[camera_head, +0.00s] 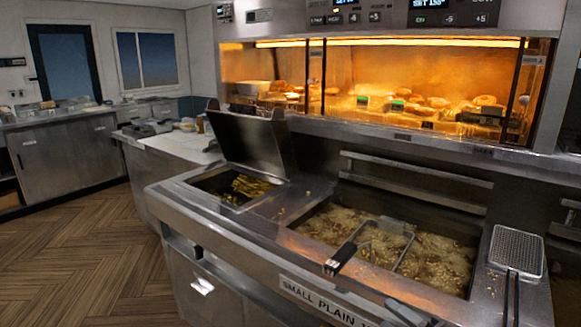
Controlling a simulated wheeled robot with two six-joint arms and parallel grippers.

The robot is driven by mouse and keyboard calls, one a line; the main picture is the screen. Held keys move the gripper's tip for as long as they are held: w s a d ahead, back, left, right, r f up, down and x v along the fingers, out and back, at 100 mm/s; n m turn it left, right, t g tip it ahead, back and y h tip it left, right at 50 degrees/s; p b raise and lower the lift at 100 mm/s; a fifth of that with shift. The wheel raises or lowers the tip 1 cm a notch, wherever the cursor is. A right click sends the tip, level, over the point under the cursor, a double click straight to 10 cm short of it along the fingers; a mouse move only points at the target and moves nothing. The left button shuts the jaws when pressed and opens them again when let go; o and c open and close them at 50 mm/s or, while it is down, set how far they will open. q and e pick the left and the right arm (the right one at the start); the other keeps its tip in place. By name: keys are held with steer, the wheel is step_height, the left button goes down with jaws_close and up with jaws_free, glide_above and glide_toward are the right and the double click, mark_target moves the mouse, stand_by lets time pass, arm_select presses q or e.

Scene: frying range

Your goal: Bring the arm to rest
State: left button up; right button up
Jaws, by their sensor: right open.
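My right gripper (408,313) shows only in part, at the bottom edge right of centre. Its dark fingertips are apart, in front of the fryer's front edge. I see nothing between them, though most of the gripper is cut off by the frame. My left gripper is out of view. The steel fryer (215,222) stands before me. Its large right vat (437,262) is full of bubbling oil with small golden pieces. A black handle (342,258) on a wire frame sticks out over the vat's front rim, apart from my gripper.
A perforated steel scoop (516,250) lies right of the vat, its handle towards me. A raised steel lid (248,142) stands behind the smaller left vat (207,182). A lit warming cabinet (400,137) with food spans the back. The wooden floor (80,255) at left is clear.

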steer(key=s+d+f+n+g+h, duration=0.3)
steer(key=s+f+n+g+h, duration=0.3)
steer(key=s+f, duration=0.65)
steer(key=s+d+f+n+g+h, duration=0.2)
steer(key=s+d+f+g+h, duration=0.15)
steer(key=s, duration=0.35)
steer(key=s+d+f+n+g+h, duration=0.2)
steer(key=s+d+f, duration=0.2)
steer(key=s, duration=0.4)
step_height(320, 180, down, 24)
steer(key=d, duration=0.2)
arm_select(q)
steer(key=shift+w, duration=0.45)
arm_select(e)
steer(key=s+a+f+g, duration=0.1)
steer(key=s+f+g, duration=0.1)
steer(key=s+f, duration=1.3)
steer(key=shift+a+f, duration=0.35)
steer(key=shift+f, duration=0.3)
steer(key=shift+y, duration=0.25)
